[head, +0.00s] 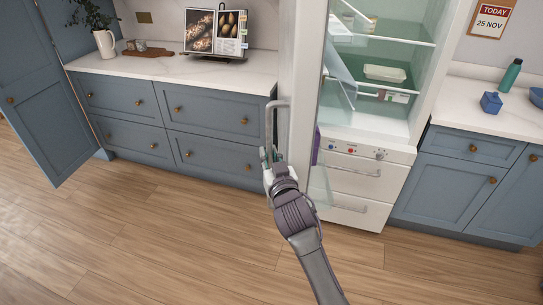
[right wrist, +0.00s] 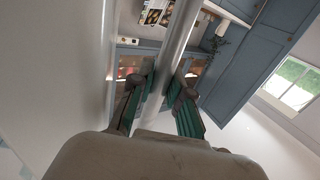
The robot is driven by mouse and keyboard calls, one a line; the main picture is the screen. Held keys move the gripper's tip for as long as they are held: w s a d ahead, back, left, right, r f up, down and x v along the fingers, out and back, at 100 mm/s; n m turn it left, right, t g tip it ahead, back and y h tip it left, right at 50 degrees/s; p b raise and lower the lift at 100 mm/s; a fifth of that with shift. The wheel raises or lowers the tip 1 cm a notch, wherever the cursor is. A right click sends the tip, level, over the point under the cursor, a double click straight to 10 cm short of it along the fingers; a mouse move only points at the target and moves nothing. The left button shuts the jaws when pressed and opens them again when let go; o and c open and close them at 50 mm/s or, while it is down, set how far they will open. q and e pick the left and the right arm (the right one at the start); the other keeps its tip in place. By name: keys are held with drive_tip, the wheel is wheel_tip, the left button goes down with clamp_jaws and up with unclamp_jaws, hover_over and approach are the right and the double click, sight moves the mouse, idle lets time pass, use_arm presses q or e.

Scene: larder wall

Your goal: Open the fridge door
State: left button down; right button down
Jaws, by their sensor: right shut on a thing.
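The fridge door (head: 298,75) is white and stands open, swung out to the left, with its edge toward me. Its long pale handle (head: 270,122) runs upright on the door's left face. My right gripper (head: 268,158) is shut on the lower part of this handle. In the right wrist view the handle (right wrist: 180,45) passes between the green-padded fingers of the right gripper (right wrist: 163,88). The fridge (head: 402,128) shows its lit, pale green inside with glass shelves. My left gripper is not in view.
White freezer drawers (head: 360,177) sit below the fridge compartment. Blue-grey drawers (head: 215,140) stand left of the door, under a white worktop with a cookbook (head: 216,33) and a plant jug (head: 104,42). An open blue cupboard door (head: 38,105) juts out far left. The wooden floor (head: 150,230) is clear.

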idle(0.3)
drive_tip(key=c, duration=1.1)
unclamp_jaws()
drive_tip(key=s+d, duration=0.2)
drive_tip(key=s, duration=0.9)
drive_tip(key=shift+s+d, duration=0.15)
drive_tip(key=shift+s, duration=0.25)
